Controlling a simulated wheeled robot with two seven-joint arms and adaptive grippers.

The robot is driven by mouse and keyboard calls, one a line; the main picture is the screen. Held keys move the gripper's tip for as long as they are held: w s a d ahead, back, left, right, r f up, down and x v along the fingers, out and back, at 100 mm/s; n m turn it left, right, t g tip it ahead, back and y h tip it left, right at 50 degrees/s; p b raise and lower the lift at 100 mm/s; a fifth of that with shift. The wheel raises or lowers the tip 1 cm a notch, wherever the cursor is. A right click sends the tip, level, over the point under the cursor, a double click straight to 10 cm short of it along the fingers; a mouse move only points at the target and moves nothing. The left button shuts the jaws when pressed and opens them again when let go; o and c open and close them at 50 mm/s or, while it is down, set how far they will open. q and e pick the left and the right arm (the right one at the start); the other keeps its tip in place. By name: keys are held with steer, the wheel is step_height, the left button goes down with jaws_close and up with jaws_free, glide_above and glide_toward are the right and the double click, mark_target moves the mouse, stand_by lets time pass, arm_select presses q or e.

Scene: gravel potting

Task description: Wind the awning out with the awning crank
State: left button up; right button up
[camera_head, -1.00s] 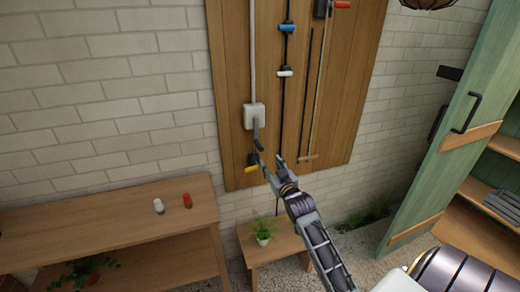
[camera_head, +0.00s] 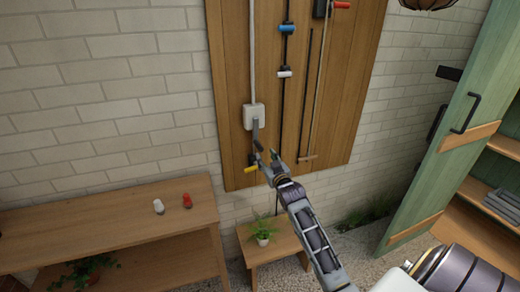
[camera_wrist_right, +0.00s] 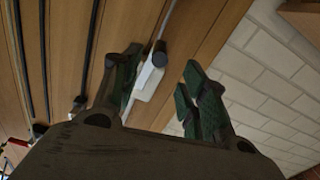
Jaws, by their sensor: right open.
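A pale box (camera_head: 254,117) with a long vertical rod is fixed to the wooden board; a grey crank arm (camera_head: 256,138) hangs below it. A yellow grip (camera_head: 251,169) shows lower down, beside my right gripper (camera_head: 268,160). I cannot tell for sure which of these parts make up the awning crank. My right gripper is open, just right of and below the crank arm. In the right wrist view its fingers (camera_wrist_right: 162,90) stand apart, with the pale box (camera_wrist_right: 149,80) and a dark knob (camera_wrist_right: 159,54) seen between them. Contact is not clear. My left gripper is out of view.
On the board (camera_head: 230,70) a black rod carries blue (camera_head: 287,28) and white (camera_head: 285,73) grips; a red handle (camera_head: 342,5) is at upper right. A bench (camera_head: 110,220) stands left, a stool with a plant (camera_head: 262,230) below, a green door (camera_head: 450,130) right.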

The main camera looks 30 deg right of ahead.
mark_target(262, 152)
steer(key=shift+x, duration=4.25)
jaws_close()
